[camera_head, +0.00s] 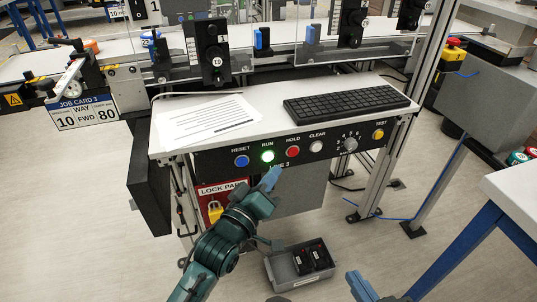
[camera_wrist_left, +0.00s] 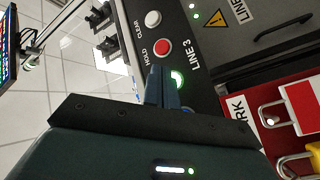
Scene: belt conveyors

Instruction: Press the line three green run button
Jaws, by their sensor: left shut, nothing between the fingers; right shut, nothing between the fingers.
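The green run button (camera_head: 267,156) glows on the black LINE 3 panel (camera_head: 328,152), between the blue reset button (camera_head: 242,161) and the red hold button (camera_head: 293,151). My left gripper (camera_head: 271,176) is shut and empty, its tip just below the run button in the head view. In the left wrist view the shut fingers (camera_wrist_left: 157,88) point at the panel, and the lit run button (camera_wrist_left: 177,79) shows right beside them. I cannot tell whether the tip touches it. My right gripper (camera_head: 362,285) shows only partly at the bottom edge, shut.
A white clear button (camera_head: 317,146), a rotary dial (camera_head: 348,144) and a yellow test button (camera_head: 378,134) share the panel. Papers (camera_head: 207,122) and a keyboard (camera_head: 346,104) lie above. A red lock panel (camera_head: 221,198) is below left; a grey bin (camera_head: 281,272) sits on the floor.

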